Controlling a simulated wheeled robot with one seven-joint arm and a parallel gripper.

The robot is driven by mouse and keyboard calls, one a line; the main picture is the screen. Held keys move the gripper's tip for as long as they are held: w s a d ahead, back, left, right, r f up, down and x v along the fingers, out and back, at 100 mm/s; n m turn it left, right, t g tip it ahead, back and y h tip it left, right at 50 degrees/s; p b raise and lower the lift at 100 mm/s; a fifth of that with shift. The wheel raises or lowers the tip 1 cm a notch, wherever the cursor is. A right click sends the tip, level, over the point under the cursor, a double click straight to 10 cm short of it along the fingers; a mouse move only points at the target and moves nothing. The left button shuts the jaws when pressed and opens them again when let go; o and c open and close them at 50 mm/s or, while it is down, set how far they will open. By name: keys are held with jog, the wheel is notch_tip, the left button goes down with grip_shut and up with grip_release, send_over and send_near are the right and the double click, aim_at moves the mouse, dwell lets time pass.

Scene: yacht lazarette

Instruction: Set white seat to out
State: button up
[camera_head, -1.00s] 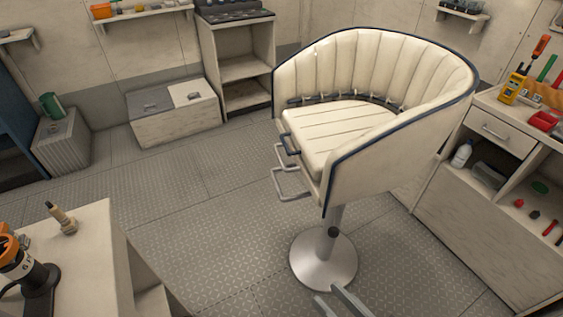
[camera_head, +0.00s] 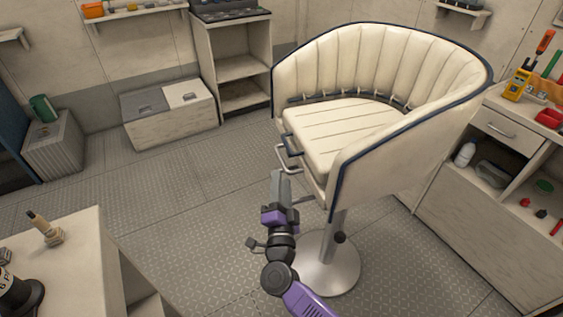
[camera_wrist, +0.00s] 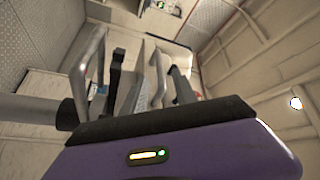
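The white seat (camera_head: 345,125) is a padded tub chair with dark blue trim on a round metal pedestal. Bar handles stick out at its front left, an upper one (camera_head: 286,146) and a lower bent one (camera_head: 290,168). My gripper (camera_head: 281,178) is just below and in front of these handles, close to the lower one. In the wrist view my gripper (camera_wrist: 148,80) has its fingers apart, with a metal bar loop (camera_wrist: 157,75) between them and another loop (camera_wrist: 90,70) to the left. I cannot tell whether they touch.
A workbench (camera_head: 510,140) with drawer and tools stands close at the right. A pale table (camera_head: 75,260) is at the lower left. A low box (camera_head: 170,115) and open shelves (camera_head: 240,65) line the back. The floor left of the seat is clear.

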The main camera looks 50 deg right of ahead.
aim_at(282, 159)
jog(key=shift+b+x, duration=0.35)
jog(key=shift+x, duration=3.55)
grip_shut()
